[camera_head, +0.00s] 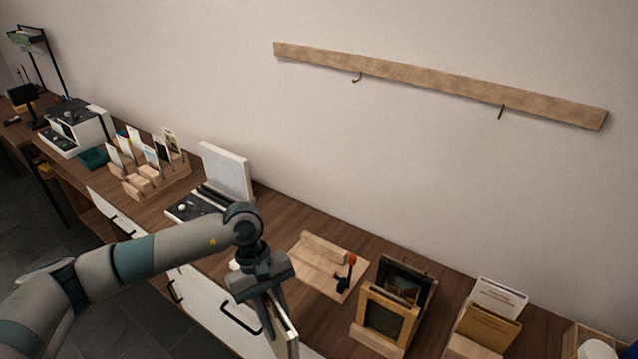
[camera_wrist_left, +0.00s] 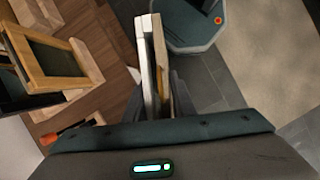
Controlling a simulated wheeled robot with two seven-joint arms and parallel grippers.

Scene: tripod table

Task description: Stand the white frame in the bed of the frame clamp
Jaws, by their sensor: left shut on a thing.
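My left gripper (camera_head: 274,316) is shut on the white frame (camera_head: 292,343) and holds it edge-on in front of the table's front edge. In the left wrist view the white frame (camera_wrist_left: 146,50) shows a thin white edge with a tan back, and its faces are barely seen. The frame clamp (camera_head: 318,268) lies on the table behind and to the right of the gripper, with a wooden block at the back and a red-tipped lever. Its bed looks empty. The red handle also shows in the left wrist view. My right gripper is not in view.
A wooden stand with a wood frame (camera_head: 388,313) and a dark frame is right of the clamp. A card holder (camera_head: 490,315) stands farther right. A white panel (camera_head: 228,170) and a card rack (camera_head: 150,175) stand left. A hook rail (camera_head: 430,83) is on the wall.

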